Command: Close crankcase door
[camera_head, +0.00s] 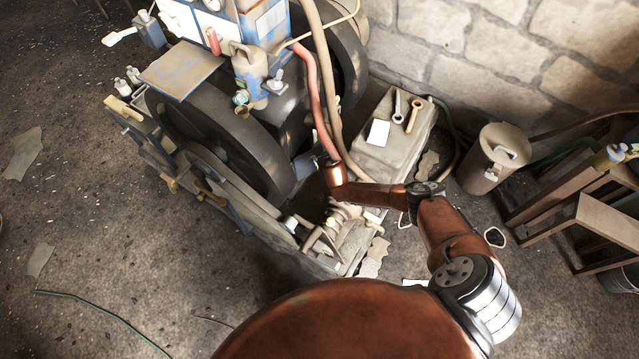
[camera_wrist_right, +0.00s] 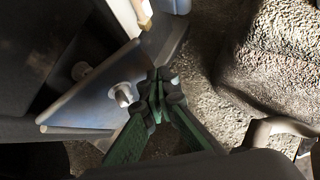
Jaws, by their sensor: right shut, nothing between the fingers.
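In the right wrist view my right gripper (camera_wrist_right: 160,88) has its dark fingertips together, with green fingers, and holds nothing. A grey metal plate with a round knob (camera_wrist_right: 122,94), which looks like the crankcase door (camera_wrist_right: 92,100), stands tilted just left of the fingertips. I cannot tell whether the fingers touch it. In the head view my right arm reaches in from the lower right, and its copper wrist is at the engine's (camera_head: 225,135) right side. My left gripper is not in view.
The engine has large dark wheels and a red hose (camera_head: 315,95) close to my right wrist. A stone block (camera_head: 392,150) with wrenches, a grey can (camera_head: 492,160) and a wooden rack (camera_head: 570,195) stand to the right. The floor at left is mostly clear.

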